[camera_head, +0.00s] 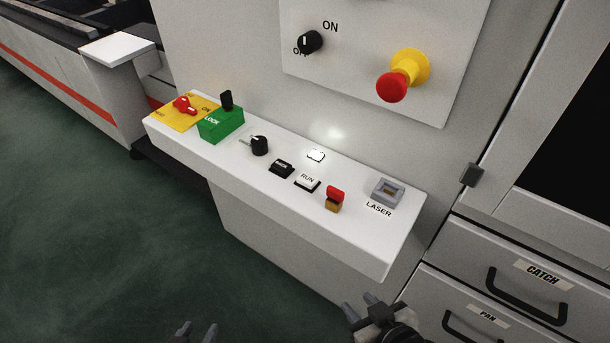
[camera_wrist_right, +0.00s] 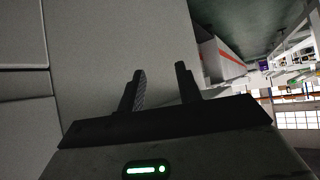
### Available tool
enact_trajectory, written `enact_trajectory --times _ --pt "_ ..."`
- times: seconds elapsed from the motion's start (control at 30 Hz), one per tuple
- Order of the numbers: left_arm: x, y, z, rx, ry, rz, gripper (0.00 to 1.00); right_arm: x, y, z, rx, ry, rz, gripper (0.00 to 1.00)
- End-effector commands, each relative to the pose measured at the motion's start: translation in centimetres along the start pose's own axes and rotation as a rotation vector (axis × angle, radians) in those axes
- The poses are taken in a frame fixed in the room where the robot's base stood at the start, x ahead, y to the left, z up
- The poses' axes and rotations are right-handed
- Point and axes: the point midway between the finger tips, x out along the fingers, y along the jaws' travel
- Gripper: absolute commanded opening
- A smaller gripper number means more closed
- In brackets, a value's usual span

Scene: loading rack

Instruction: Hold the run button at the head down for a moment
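The white run button (camera_head: 308,181), marked RUN, sits on the sloped top of the white control panel (camera_head: 227,155), beside a black button (camera_head: 282,168). My left gripper (camera_head: 197,333) is at the bottom edge of the head view, over the floor, with its two fingers apart. My right gripper (camera_head: 360,305) is below the panel's front edge, well short of the run button. In the right wrist view its two fingers (camera_wrist_right: 160,88) stand apart with nothing between them.
The panel also carries a black knob (camera_head: 259,145), a green LOCK block (camera_head: 221,124), a red-and-brown switch (camera_head: 335,199) and a grey LASER socket (camera_head: 388,191). A red emergency stop (camera_head: 392,87) juts from the wall above. Drawers (camera_head: 510,283) stand at right.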

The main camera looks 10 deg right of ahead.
Motion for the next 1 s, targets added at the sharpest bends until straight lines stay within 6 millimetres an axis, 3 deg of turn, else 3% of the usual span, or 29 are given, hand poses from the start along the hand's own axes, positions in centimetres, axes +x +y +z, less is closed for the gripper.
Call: enact_trajectory --times 0.33,0.47,1.0 --pt "-0.03 -0.07 0.3 0.0 -0.007 -0.001 0.36 -0.02 0.03 0.18 0.0 -0.004 0.001 0.35" --pt "-0.03 -0.09 0.34 0.0 -0.008 -0.002 0.36 -0.02 0.03 0.2 0.0 -0.005 0.001 0.01" --pt "-0.03 -0.11 0.39 0.0 -0.009 -0.002 0.36 -0.02 -0.01 0.26 0.0 -0.006 0.0 0.0"
